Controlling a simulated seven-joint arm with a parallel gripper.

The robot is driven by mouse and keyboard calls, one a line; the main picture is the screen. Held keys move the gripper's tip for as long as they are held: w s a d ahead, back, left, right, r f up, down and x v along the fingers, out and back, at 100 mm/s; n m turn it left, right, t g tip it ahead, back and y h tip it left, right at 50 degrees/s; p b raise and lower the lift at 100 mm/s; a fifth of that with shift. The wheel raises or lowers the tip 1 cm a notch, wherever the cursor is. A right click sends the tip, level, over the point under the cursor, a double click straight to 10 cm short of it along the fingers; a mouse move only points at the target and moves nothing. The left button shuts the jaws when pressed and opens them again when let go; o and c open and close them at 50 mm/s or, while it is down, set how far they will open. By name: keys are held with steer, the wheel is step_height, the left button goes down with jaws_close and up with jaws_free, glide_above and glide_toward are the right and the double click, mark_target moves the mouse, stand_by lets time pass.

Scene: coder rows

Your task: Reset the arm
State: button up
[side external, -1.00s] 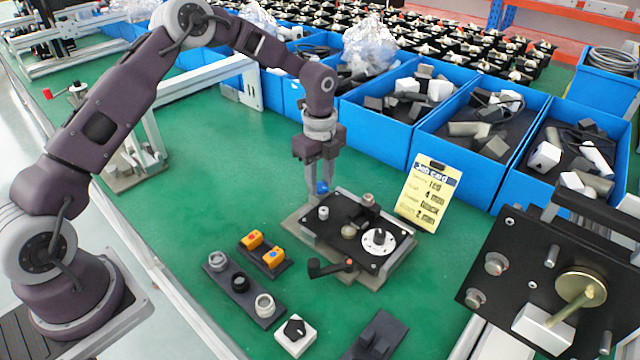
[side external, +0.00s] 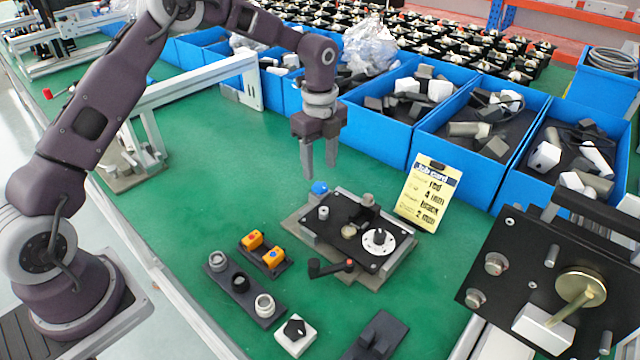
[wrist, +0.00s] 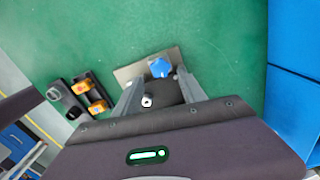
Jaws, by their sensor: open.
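My gripper (side external: 320,172) is open and empty, pointing down above the green table, over the back left corner of a black fixture plate (side external: 335,222). In the wrist view, the blue knob (wrist: 160,67) shows between and beyond the two fingers (wrist: 158,88). My gripper body hides most of the plate there.
Blue bins (side external: 385,140) with grey and white parts line the back. A yellow job card (side external: 428,192) stands right of the plate. Orange blocks (side external: 263,250), a dark strip with round knobs (side external: 240,284) and a white switch box (side external: 295,336) lie in front.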

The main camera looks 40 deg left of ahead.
steer(key=s+d+r+n+t+y, duration=0.15)
steer(key=s+r+n, duration=0.65)
steer(key=s+r, duration=0.8)
steer(key=s+r+n+t+h, duration=0.1)
steer(key=s+r+n+t, duration=0.2)
steer(key=s+n, duration=0.8)
steer(key=s+t, duration=0.1)
steer(key=s, duration=0.6)
steer(key=shift+d+n, duration=0.2)
steer(key=shift+n, duration=0.1)
